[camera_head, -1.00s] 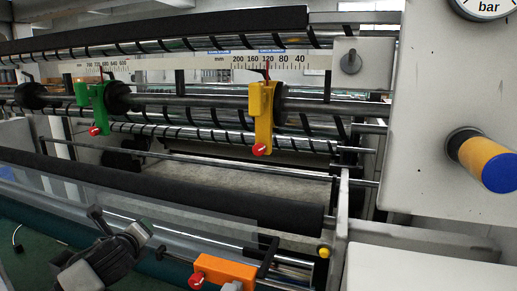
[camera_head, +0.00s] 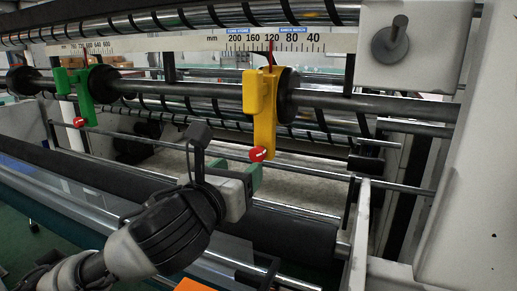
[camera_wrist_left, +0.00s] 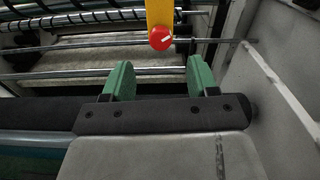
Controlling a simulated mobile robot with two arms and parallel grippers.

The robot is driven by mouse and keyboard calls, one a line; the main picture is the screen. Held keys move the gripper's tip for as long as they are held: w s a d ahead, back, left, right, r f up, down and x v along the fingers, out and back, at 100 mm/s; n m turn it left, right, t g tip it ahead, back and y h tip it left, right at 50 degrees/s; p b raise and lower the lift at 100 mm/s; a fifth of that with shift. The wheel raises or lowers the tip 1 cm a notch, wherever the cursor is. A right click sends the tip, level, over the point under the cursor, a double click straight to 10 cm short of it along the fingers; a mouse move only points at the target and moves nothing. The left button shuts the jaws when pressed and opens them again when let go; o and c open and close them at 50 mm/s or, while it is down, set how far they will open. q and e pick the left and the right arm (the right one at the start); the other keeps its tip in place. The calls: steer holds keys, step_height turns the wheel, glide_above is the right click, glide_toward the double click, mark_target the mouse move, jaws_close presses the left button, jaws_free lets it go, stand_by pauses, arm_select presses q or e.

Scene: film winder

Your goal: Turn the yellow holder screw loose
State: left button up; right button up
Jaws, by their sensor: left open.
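The yellow holder (camera_head: 264,105) hangs on the dark horizontal shaft, under the millimetre scale. Its red screw knob (camera_head: 258,154) with a white mark sits at its lower end. In the left wrist view the red knob (camera_wrist_left: 161,38) shows at the top, ahead of and between the fingers, with part of the yellow holder (camera_wrist_left: 160,12) above it. My left gripper (camera_wrist_left: 159,80) is open and empty, its green fingers apart from the knob. In the head view the left gripper (camera_head: 238,172) is just below and left of the knob. My right gripper is not in view.
A green holder (camera_head: 80,96) with a red knob hangs further left on the shaft. A metal rod (camera_head: 310,172) runs behind the knob. A black roller (camera_head: 290,232) lies below, and a grey machine wall (camera_head: 450,200) stands at right.

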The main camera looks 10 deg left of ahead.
mark_target(256, 156)
arm_select(q)
steer(key=w, duration=0.1)
steer(key=w+p, duration=0.1)
steer(key=w, duration=0.1)
steer(key=shift+d+r, duration=0.3)
steer(key=shift+w+d+f+p, duration=0.15)
steer(key=shift+w+p, duration=0.1)
steer(key=shift+w, duration=0.25)
steer(key=shift+w+d+p, duration=0.1)
steer(key=shift+w+p, duration=0.15)
steer(key=shift+w, duration=0.25)
steer(key=w, duration=0.3)
steer(key=shift+w+d+f+p, duration=0.2)
steer(key=shift+d+p, duration=0.1)
steer(key=shift+p, duration=0.1)
steer(key=shift+s, duration=0.15)
steer(key=shift+c, duration=2.3)
steer(key=c, duration=0.5)
steer(key=shift+o, duration=0.2)
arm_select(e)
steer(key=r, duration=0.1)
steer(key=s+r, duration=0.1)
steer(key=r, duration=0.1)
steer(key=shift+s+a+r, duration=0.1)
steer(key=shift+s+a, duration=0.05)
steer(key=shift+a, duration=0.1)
